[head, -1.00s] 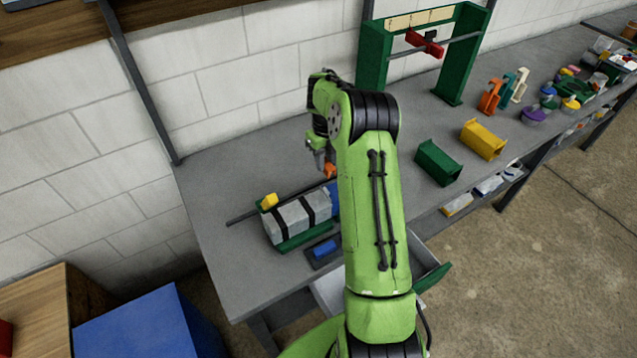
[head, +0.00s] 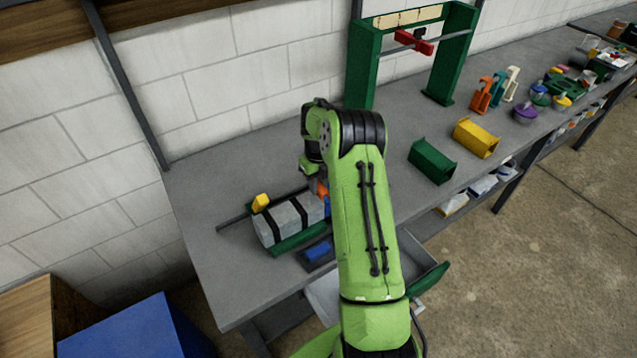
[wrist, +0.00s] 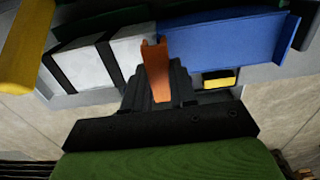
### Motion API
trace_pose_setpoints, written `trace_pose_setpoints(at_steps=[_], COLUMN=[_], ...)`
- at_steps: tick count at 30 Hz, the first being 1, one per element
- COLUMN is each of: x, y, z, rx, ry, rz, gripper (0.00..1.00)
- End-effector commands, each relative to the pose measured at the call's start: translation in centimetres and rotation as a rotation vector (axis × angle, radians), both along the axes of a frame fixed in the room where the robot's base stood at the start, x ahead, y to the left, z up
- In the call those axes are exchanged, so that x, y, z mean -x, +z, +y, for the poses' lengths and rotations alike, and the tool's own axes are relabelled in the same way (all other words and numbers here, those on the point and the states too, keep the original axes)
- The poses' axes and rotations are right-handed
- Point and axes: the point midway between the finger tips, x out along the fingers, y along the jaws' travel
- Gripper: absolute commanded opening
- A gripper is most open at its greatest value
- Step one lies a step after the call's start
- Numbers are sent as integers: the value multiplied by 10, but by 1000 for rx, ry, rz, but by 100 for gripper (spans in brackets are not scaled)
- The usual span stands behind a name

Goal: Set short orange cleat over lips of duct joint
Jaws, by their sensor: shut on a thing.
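The short orange cleat (wrist: 154,62) is held upright in my gripper (wrist: 155,88), with its channel-shaped end sticking out beyond the fingers. It also shows as a small orange patch (head: 321,188) in the head view. The duct joint lies beyond it: a grey duct section (wrist: 88,62) with black straps on the left and a blue section (wrist: 225,48) on the right. The cleat's end appears in line with the seam between them. I cannot tell whether it touches the lips, which are hidden behind the cleat. In the head view my arm hides most of the blue section.
The grey section rests in a green cradle (head: 299,240) with a yellow piece (head: 261,203) at its far left. A dark tray (head: 303,260) holding a blue block sits in front. Green (head: 432,162) and yellow (head: 475,138) channels stand right. The bench's left end is clear.

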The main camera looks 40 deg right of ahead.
Motion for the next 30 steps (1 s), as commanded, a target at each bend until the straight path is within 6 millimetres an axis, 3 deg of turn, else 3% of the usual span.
trace_pose_setpoints(at_steps=[5,6,11,19,22,30], x=[0,0,0,0,0,0], y=[-4,-4,-3,-2,8,83], z=[0,0,0,0,0,0], rx=[0,0,0,0,1,1], ry=[-1,-1,0,0,0,1], rz=[0,0,0,0,0,-3], gripper=[0,29,52,52,52,52])
